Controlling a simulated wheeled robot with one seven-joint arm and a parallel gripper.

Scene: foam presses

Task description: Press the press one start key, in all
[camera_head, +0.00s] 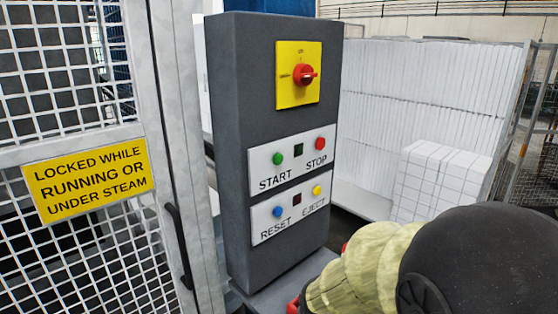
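A dark grey control pillar (237,130) stands in the middle of the head view. Its upper white plate carries a green START key (278,158) and a red STOP key (320,143), with a small dark window between them. The lower plate carries a blue RESET key (277,211) and a yellow EJECT key (317,190). No press number can be read on the pillar. My arm, black and pale yellow, enters at the bottom right, below and apart from the keys. My gripper's fingertips are not visible.
A red rotary switch (304,74) on a yellow plate sits above the keys. A mesh gate (75,90) with a yellow warning sign (88,180) and black handle (180,245) stands left. White foam blocks (435,180) fill a cage cart at right. The pillar's front is unobstructed.

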